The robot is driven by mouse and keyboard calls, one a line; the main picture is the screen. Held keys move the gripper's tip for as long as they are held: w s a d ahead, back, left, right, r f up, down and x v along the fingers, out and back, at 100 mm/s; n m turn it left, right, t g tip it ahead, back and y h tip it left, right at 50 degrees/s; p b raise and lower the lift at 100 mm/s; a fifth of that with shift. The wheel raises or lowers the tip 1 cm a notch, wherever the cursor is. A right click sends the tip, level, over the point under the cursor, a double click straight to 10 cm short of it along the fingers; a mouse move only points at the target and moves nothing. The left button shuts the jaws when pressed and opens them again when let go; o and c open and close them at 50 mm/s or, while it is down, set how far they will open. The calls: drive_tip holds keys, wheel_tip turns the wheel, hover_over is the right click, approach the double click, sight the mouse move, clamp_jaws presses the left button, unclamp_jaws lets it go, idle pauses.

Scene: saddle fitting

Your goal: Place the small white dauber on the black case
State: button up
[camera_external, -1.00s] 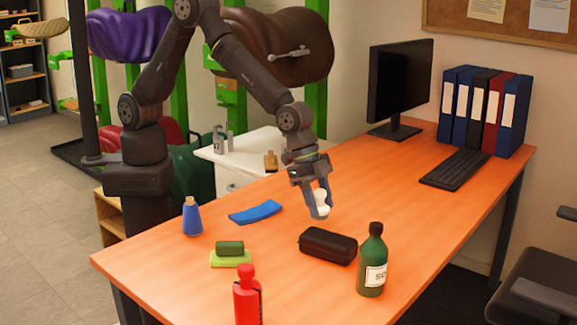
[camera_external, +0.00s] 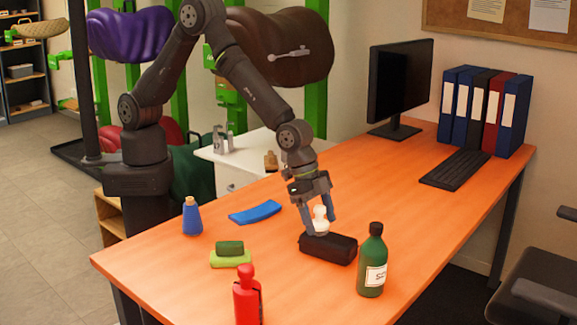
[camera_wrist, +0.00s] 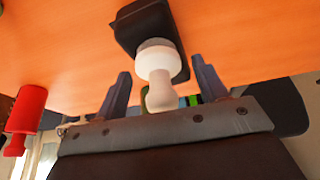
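The small white dauber (camera_external: 320,214) stands upright on the left part of the top of the black case (camera_external: 335,250), its wide end down. In the wrist view the dauber (camera_wrist: 158,62) is between my two fingers, with its wide end against the black case (camera_wrist: 138,22). My gripper (camera_external: 320,223) is around the dauber from above, one finger on each side. In the wrist view my gripper (camera_wrist: 161,67) is open, with a visible gap between each finger and the dauber.
A green bottle (camera_external: 372,265) stands close to the right of the case. A red bottle (camera_external: 247,298), a green block stack (camera_external: 231,254), a blue flask (camera_external: 192,217) and a blue curved piece (camera_external: 255,212) are to the left.

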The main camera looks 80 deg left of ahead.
drive_tip(key=v, duration=1.2)
drive_tip(key=shift+r, duration=0.15)
drive_tip(key=x, duration=1.2)
drive_tip(key=shift+w+d+r, duration=0.1)
drive_tip(key=shift+r, duration=1)
